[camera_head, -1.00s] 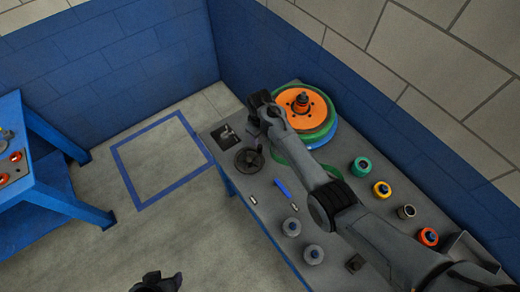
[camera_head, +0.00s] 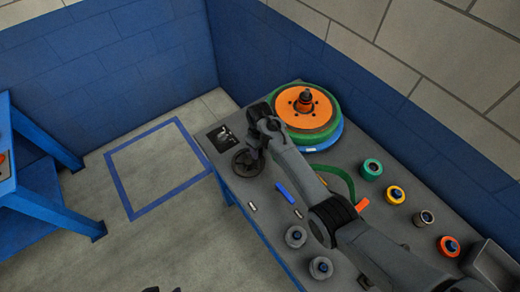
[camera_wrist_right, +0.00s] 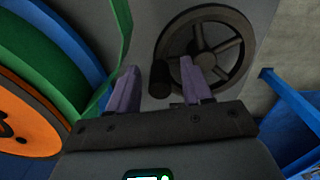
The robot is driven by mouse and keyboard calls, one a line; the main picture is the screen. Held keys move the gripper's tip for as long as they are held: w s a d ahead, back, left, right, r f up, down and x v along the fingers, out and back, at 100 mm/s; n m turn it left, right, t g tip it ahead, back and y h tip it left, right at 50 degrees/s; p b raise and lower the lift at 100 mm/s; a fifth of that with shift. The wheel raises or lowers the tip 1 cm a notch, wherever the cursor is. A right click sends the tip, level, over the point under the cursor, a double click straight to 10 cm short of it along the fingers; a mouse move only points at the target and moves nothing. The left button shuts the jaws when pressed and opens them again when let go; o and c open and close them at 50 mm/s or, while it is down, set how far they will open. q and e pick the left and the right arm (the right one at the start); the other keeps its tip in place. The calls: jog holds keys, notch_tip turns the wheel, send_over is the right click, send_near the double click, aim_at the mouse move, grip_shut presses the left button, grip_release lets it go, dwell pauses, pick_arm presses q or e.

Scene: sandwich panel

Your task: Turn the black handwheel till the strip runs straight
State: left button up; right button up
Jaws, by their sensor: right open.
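The black handwheel (camera_head: 245,168) lies near the far left end of the grey bench top, partly covered by my right arm. The right wrist view shows its rim, spokes and hub (camera_wrist_right: 205,47). My right gripper (camera_head: 256,152) is at the wheel. In the right wrist view its two purple fingers (camera_wrist_right: 158,72) are open, with the wheel's dark handle (camera_wrist_right: 160,78) showing between them; contact cannot be told. The green strip (camera_head: 340,174) shows curved beside my right arm. Only a dark sliver of my left gripper (camera_head: 162,290) shows at the bottom edge.
An orange and green reel (camera_head: 303,106) stands at the far end of the bench. Several coloured rollers (camera_head: 372,169) line the wall side. A blue bar (camera_head: 286,193) and two grey knobs (camera_head: 296,236) lie along the near side. A blue table (camera_head: 40,190) stands left.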

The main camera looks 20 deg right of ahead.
aim_at(262, 166)
jog(key=shift+c, duration=0.3)
grip_shut()
jog(key=shift+s+r+m+p, duration=0.25)
jog(key=shift+m+p, duration=0.15)
jog(key=shift+p, duration=0.5)
jog(key=s+m+p, duration=0.1)
jog(key=m+p, duration=0.1)
jog(key=s+m+p, duration=0.1)
jog(key=p, duration=0.2)
jog(key=m+p, duration=0.2)
jog(key=shift+s+m, duration=0.3)
jog(key=shift+s, duration=0.1)
jog(key=m+p, duration=0.1)
jog(key=s+m+p, duration=0.1)
jog(key=m, duration=0.1)
jog(key=shift+s+a+f+p, duration=0.15)
jog(key=shift+a+p, duration=0.2)
jog(key=shift+a, duration=0.05)
jog(key=shift+s+a+m, duration=0.15)
jog(key=shift+s+m, duration=0.05)
jog(key=shift+m, duration=0.4)
jog(key=shift+f, duration=0.1)
jog(key=shift+o, duration=0.3)
grip_release()
